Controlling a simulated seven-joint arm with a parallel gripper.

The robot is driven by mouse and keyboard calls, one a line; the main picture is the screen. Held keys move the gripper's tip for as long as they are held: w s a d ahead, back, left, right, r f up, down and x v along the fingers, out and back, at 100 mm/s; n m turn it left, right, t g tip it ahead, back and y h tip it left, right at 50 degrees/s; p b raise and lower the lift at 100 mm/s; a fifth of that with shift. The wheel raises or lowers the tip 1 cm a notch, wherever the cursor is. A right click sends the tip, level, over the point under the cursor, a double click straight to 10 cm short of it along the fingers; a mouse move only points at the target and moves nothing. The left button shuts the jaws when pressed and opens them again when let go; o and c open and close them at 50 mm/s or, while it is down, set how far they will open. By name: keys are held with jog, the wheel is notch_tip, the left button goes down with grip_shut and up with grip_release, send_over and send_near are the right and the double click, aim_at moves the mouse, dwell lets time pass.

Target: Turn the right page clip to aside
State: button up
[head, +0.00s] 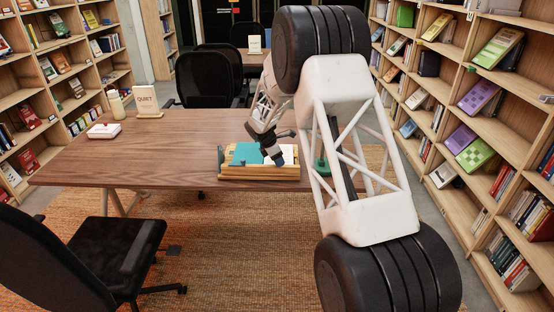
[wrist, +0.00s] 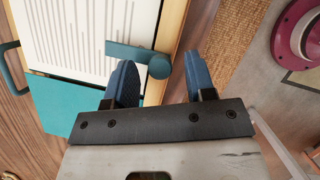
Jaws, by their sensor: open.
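The right page clip (wrist: 130,52) is a teal bar with a round knob at its right end. In the wrist view the bar lies across the lined white page (wrist: 85,25), and the knob is over the wooden right edge of the book stand (wrist: 170,28). My gripper (wrist: 160,80) is open, its two blue fingertips on either side of the knob in the picture; I cannot tell whether they touch it. Another teal piece (wrist: 13,72) shows at the left edge of the page. In the head view my gripper (head: 275,152) is over the book stand (head: 258,173), hiding the clip.
The stand is on the wooden table (head: 130,160) near its front edge. A QUIET sign (head: 149,103), a bottle (head: 116,104) and a white-and-red box (head: 104,131) stand at the left. A green object (head: 322,166) is beside my arm. The left middle of the table is clear.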

jog(key=shift+c, duration=0.5)
jog(key=c, duration=0.8)
jog(key=shift+m, duration=0.5)
jog(key=m+g, duration=0.1)
jog(key=m, duration=0.2)
jog(key=shift+w+m+g, duration=0.15)
jog(key=shift+m+g, duration=0.15)
jog(key=shift+g, duration=0.1)
jog(key=m, duration=0.2)
jog(key=m+g, duration=0.1)
jog(key=m, duration=0.1)
jog(key=shift+w+g, duration=0.15)
jog(key=shift+g, duration=0.15)
jog(key=m, duration=0.2)
jog(key=m+g+y, duration=0.1)
jog(key=m, duration=0.2)
jog(key=shift+w+d+g, duration=0.1)
jog(key=shift+g, duration=0.2)
jog(key=shift+d+m+g+y, duration=0.15)
jog(key=shift+m+y, duration=0.25)
jog(key=shift+m, duration=0.75)
jog(key=shift+a+m+g+y, duration=0.1)
jog(key=shift+m+g+y, duration=0.25)
jog(key=shift+m, duration=0.8)
